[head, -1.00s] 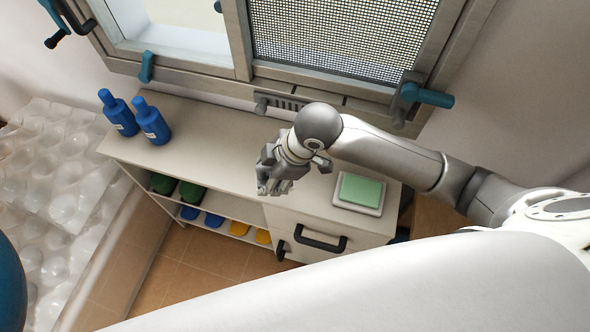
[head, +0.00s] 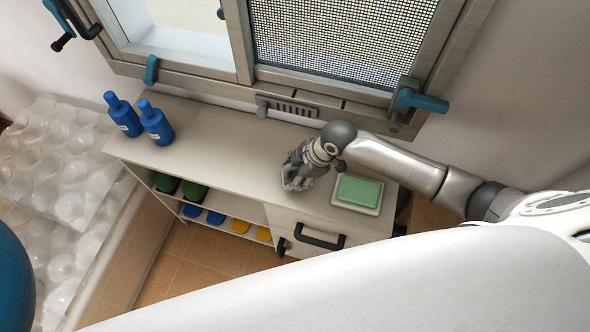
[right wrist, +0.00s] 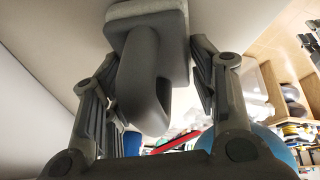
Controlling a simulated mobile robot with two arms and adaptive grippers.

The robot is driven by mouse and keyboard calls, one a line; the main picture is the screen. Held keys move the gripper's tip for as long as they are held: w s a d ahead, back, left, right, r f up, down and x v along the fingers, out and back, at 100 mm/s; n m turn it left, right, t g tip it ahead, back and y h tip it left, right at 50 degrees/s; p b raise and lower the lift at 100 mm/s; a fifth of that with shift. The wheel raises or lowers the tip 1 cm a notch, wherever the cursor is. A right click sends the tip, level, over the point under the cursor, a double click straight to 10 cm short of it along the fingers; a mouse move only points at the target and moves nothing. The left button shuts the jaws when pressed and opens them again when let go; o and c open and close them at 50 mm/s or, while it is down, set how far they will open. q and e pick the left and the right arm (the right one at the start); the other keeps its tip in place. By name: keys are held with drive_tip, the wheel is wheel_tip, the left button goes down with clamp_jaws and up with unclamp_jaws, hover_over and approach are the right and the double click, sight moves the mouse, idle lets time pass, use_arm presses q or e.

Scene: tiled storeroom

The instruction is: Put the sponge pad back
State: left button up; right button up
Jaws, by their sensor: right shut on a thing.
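My right gripper (head: 297,184) is over the cream cabinet top, just left of a green block (head: 359,190) on a white tray (head: 343,205). In the right wrist view, the gripper (right wrist: 150,110) is shut on the looped grey handle (right wrist: 145,85) of the sponge pad (right wrist: 145,12). The pad has a grey backing and a pale layer on its far side. In the head view the gripper and wrist hide most of it. I cannot tell whether the pale layer touches the cabinet top. My left gripper is not in view.
Two blue bottles (head: 157,122) stand at the left end of the cabinet top (head: 225,140); the stretch between them and my gripper is clear. A window frame (head: 270,82) rises behind. Coloured items fill the open shelves, beside a black-handled drawer (head: 300,247). Bubbly clear wrap (head: 60,180) lies left.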

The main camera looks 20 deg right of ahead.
drive_tip(key=o, duration=0.9)
drive_tip(key=shift+r, duration=0.1)
drive_tip(key=b+v, duration=0.1)
drive_tip(key=v, duration=1)
drive_tip(key=shift+s+d+r, duration=0.1)
drive_tip(key=shift+d+r, duration=0.1)
drive_tip(key=shift+r, duration=0.15)
drive_tip(key=shift+a, duration=0.1)
